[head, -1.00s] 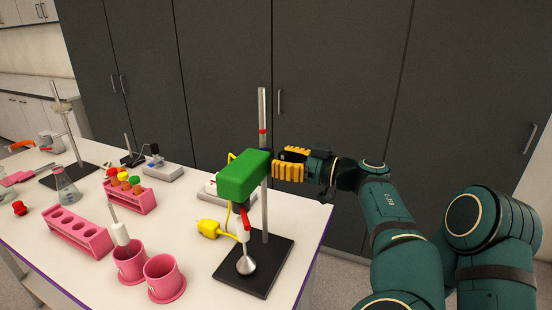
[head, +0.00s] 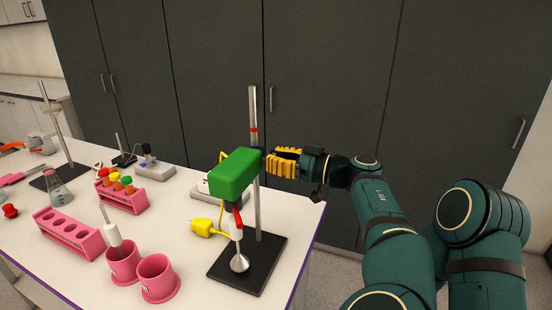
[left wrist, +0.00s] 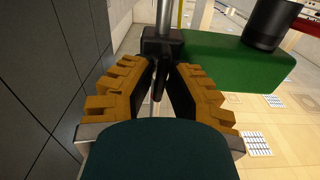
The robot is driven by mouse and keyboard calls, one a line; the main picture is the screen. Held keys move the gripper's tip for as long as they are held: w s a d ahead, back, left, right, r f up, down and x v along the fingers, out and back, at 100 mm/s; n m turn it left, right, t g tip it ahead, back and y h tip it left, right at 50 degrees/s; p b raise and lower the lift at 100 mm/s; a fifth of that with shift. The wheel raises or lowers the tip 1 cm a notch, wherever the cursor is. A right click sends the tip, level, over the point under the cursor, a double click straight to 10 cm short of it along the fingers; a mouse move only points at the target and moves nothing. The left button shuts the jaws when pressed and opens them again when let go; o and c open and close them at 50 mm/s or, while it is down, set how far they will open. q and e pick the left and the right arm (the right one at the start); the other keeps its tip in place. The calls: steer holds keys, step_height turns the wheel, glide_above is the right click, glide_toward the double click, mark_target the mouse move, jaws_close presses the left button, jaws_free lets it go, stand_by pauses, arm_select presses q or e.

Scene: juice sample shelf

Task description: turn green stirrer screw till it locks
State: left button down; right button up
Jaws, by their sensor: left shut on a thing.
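The green stirrer (head: 236,174) is a green box mounted on the upright rod (head: 253,120) of a stand with a black base (head: 248,265). A red and white shaft hangs under it, ending in a metal foot (head: 239,263). My left gripper (head: 269,163) is at the stirrer's right side, level with it. In the left wrist view, its yellow-padded fingers (left wrist: 160,68) close around a small dark screw (left wrist: 158,82) below the black clamp block (left wrist: 161,40), with the green body to the right. The fingers partly hide the screw. My right gripper is out of view.
Pink cups (head: 159,279), a pink rack (head: 71,233) and another rack with coloured caps (head: 123,197) stand left of the stirrer. A yellow plug (head: 203,228) hangs by the shaft. Dark cabinets (head: 330,100) stand behind the table.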

arm_select(q)
steer(key=m+p, duration=0.1)
steer(key=m, duration=0.2)
steer(key=shift+w+a+r, duration=0.1)
steer(key=shift+r, duration=0.05)
steer(key=m+p, duration=0.3)
steer(key=m, duration=0.2)
steer(key=shift+w+p, duration=0.1)
steer(key=shift+p, duration=0.25)
steer(key=m+p, duration=0.4)
steer(key=m, duration=0.1)
steer(key=shift+w+m, duration=0.1)
steer(key=shift+m, duration=0.3)
steer(key=shift+f+m+p, duration=0.2)
steer(key=shift+m+p, duration=1.05)
steer(key=shift+m, duration=0.45)
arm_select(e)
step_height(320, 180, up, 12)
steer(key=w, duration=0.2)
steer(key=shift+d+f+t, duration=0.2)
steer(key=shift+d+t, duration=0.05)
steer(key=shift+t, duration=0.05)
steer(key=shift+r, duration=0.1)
arm_select(q)
steer(key=c, duration=1.1)
jaws_free()
steer(key=shift+c, duration=0.2)
steer(key=shift+o, duration=0.7)
steer(key=shift+f, duration=0.15)
